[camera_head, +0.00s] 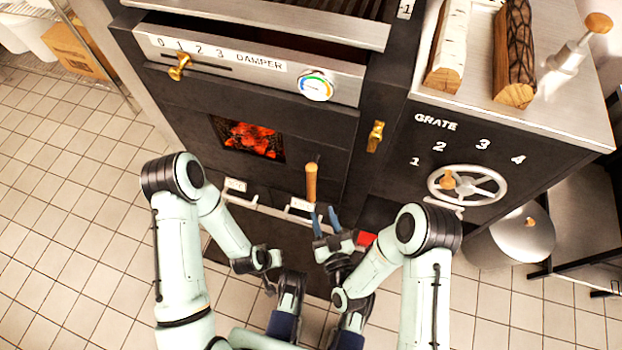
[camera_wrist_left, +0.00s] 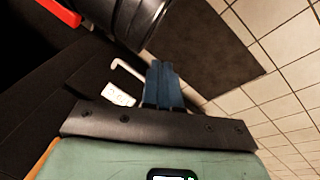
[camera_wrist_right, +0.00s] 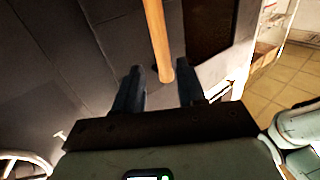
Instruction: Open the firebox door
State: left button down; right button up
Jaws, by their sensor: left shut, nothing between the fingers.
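The firebox door (camera_head: 190,125) is a dark panel with a window (camera_head: 252,139) showing glowing coals. It looks shut. A wooden handle (camera_head: 311,183) stands out at its lower right. My right gripper (camera_head: 325,218) is open and empty, just below the handle's lower end. In the right wrist view the wooden handle (camera_wrist_right: 156,35) lines up with the gap between the open fingers (camera_wrist_right: 160,92); I see no contact. My left gripper (camera_wrist_left: 163,85) is shut and empty in the left wrist view, low before the stove; in the head view it is hard to make out.
Above the door are a damper slider knob (camera_head: 179,66) and a round gauge (camera_head: 316,86). A brass latch (camera_head: 375,136) sits to the right. The grate wheel (camera_head: 466,185) is farther right. Two logs (camera_head: 449,45) lie on the counter. The tiled floor (camera_head: 60,200) at left is clear.

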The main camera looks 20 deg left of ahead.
aim_at(312, 183)
pick_arm(q)
jog(key=s+f+g+b, duration=0.1)
jog(key=s+f+b, duration=0.1)
jog(key=s+f, duration=0.2)
jog(key=shift+s+a+g, duration=0.35)
jog(key=shift+s+g, duration=0.05)
pick_arm(e)
jog(key=x, duration=1.2)
jog(key=shift+d, duration=0.1)
grip_shut()
